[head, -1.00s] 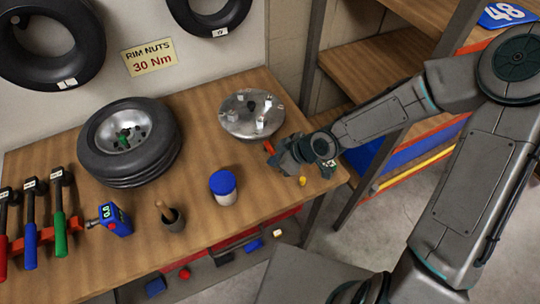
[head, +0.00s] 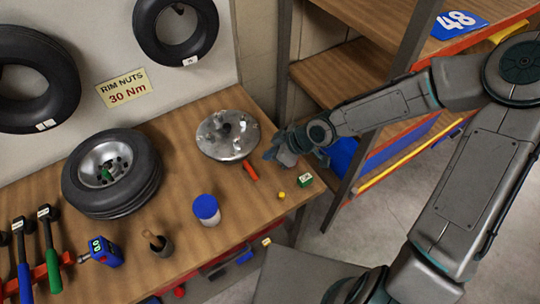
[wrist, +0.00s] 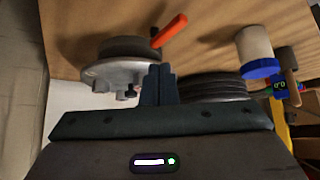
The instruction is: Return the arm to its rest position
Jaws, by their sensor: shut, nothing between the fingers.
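My gripper (head: 280,153) is at the right end of the wooden workbench, just right of the metal hub disc (head: 228,136). In the wrist view its fingers (wrist: 157,84) are together with nothing between them. My arm reaches in from the right of the head view. An orange-red handled tool (head: 250,171) lies on the bench just below the hub disc; the orange handle also shows in the wrist view (wrist: 170,30).
A tyre on a rim (head: 112,172), a blue-lidded jar (head: 207,210), a brush pot (head: 158,243), a digital gauge (head: 105,252) and a small green box (head: 305,180) stand on the bench (head: 180,140). A shelf rack (head: 350,60) stands right of it. Open floor (head: 390,200) lies at right.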

